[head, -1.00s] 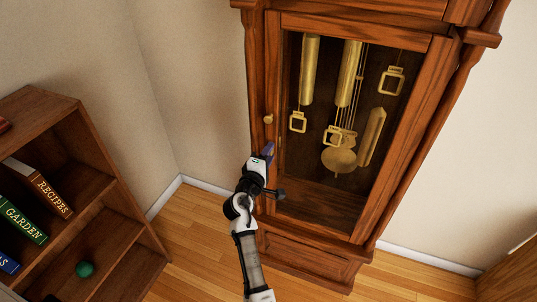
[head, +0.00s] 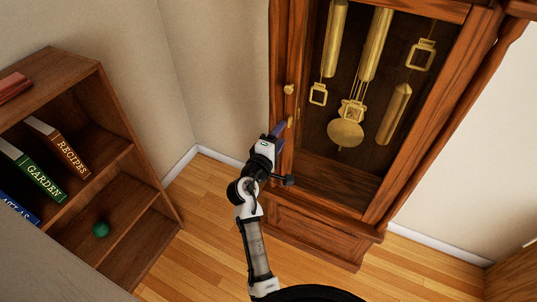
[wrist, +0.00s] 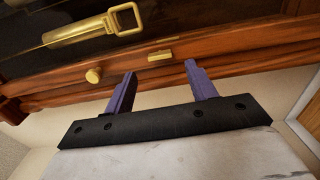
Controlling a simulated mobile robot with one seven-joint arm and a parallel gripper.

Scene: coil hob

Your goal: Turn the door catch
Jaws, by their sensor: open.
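The tall wooden clock case (head: 330,228) has a glazed front door with a round brass knob (head: 289,88) on its left frame. The knob also shows in the wrist view (wrist: 93,75). A small brass catch (wrist: 160,55) lies on the same door frame, lower down than the knob. My gripper (head: 279,130) is at the left door frame, below the knob. In the wrist view its two purple fingers (wrist: 160,73) are apart and empty, with the catch just beyond the gap between them. I see no contact with the catch.
Behind the glass hang brass weights (head: 376,45) and a pendulum (head: 346,133). A wooden bookshelf (head: 118,110) with books and a green ball (head: 101,229) stands at the left. Wooden floor (head: 205,205) is clear between shelf and clock.

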